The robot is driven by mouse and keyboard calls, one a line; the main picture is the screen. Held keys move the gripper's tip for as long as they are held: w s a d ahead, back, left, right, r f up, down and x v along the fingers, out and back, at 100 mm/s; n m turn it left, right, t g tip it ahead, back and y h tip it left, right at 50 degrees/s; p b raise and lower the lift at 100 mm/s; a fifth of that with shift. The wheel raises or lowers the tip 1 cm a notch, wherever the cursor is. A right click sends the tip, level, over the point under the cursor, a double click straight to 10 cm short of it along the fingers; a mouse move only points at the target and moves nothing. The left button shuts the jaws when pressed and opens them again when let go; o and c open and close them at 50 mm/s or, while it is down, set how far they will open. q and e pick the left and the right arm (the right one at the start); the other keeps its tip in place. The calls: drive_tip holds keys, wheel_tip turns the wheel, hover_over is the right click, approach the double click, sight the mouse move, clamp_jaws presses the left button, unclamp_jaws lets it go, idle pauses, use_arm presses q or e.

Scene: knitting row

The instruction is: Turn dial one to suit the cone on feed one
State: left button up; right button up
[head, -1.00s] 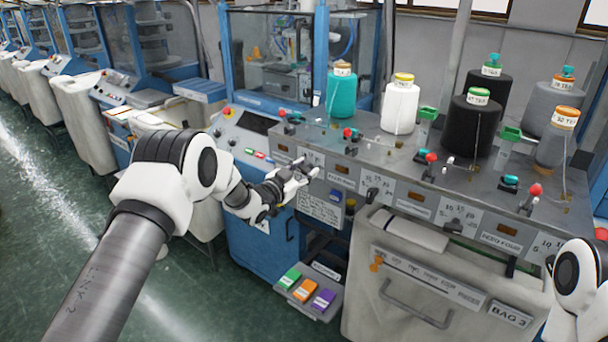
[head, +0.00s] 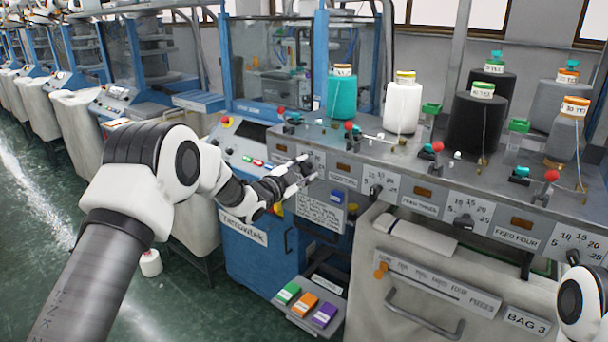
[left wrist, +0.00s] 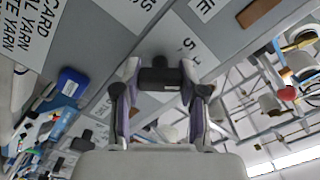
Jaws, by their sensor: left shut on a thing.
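The cone on feed one looks to be the teal cone (head: 342,97), leftmost on the machine top, with a white label under an orange-brown top; its number is too small to read surely. Dial one's white scale plate (head: 314,158) is on the sloping front panel, partly hidden by my fingers. My left gripper (head: 306,170) is at this dial. In the left wrist view its two fingers stand either side of the black dial knob (left wrist: 159,76) and are shut on it. The knob's setting cannot be read. My right gripper is out of view.
More dials (head: 376,189) with printed scales run rightward along the panel. A white cone (head: 402,106), black cones and grey cones stand above, near red-balled levers. A white instruction card (head: 320,211) hangs just below my left gripper. Green, orange and purple blocks (head: 305,304) sit lower down.

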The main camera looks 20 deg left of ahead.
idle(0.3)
use_arm(q)
drive_tip(key=o, duration=1.2)
drive_tip(key=shift+w, duration=0.1)
drive_tip(key=shift+c, duration=0.2)
drive_tip(key=v, duration=1.2)
